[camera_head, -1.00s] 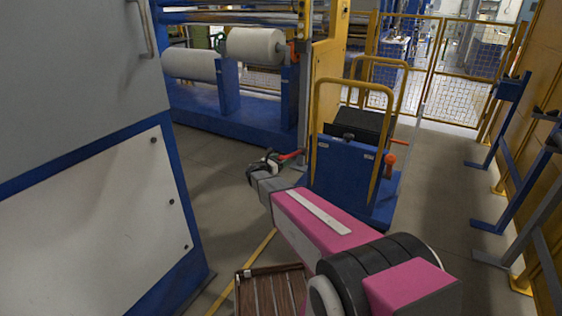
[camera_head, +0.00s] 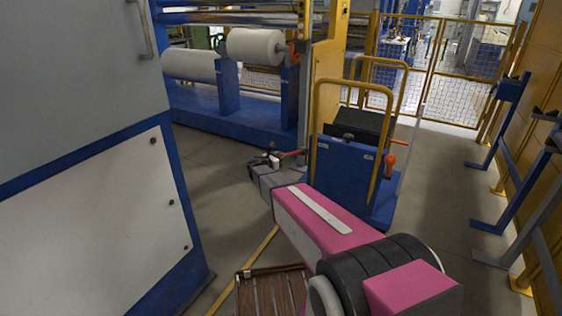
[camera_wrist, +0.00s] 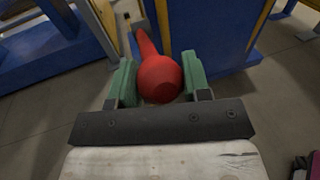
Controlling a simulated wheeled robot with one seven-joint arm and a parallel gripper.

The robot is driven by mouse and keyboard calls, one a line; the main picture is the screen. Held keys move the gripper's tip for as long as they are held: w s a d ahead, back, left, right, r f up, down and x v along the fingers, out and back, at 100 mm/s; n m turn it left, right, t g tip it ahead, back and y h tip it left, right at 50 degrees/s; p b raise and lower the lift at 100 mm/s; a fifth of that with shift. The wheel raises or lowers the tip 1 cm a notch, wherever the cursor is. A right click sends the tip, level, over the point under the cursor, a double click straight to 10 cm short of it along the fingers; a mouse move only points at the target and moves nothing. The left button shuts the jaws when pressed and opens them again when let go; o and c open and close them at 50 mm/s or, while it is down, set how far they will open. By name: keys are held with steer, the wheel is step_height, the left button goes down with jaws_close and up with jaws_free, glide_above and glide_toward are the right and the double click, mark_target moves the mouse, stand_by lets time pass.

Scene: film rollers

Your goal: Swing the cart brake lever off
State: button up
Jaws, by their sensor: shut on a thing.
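The cart (camera_head: 345,172) is blue with a yellow handle frame. Its red brake lever (camera_head: 293,153) sticks out to the left side, toward my gripper (camera_head: 272,158). In the wrist view, the lever's round red knob (camera_wrist: 160,79) sits between the green finger pads of my gripper (camera_wrist: 160,84), which is shut on it. The lever's shaft runs up and away from the knob toward a blue panel. In the head view the gripper's fingers are small, and the knob is mostly hidden there.
Another orange-red knob (camera_head: 389,159) is on the cart's right side. A blue roller stand (camera_head: 250,122) with white rolls (camera_head: 256,47) is behind on the left. A grey cabinet (camera_head: 80,70) fills the left. A slatted wooden pallet (camera_head: 272,294) lies below my arm. Blue racks stand right.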

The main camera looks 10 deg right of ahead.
steer(key=w+r, duration=0.1)
steer(key=r, duration=0.1)
steer(key=w+d+r+g+y, duration=0.1)
steer(key=r, duration=0.1)
steer(key=w+d+r+g+y, duration=0.1)
steer(key=r, duration=0.2)
steer(key=shift+d+n, duration=0.25)
steer(key=shift+n, duration=0.15)
steer(key=w+d+r+g+y, duration=0.2)
steer(key=w+d+r, duration=0.3)
steer(key=w+r, duration=0.1)
steer(key=shift+w+d+r+n+y, duration=0.2)
steer(key=shift+w+r+n+y, duration=0.1)
steer(key=shift+w+r+y, duration=0.15)
steer(key=o, duration=1.3)
steer(key=shift+s, duration=0.1)
steer(key=v, duration=1)
steer(key=shift+s+a+r, duration=0.1)
steer(key=shift+a+r, duration=0.2)
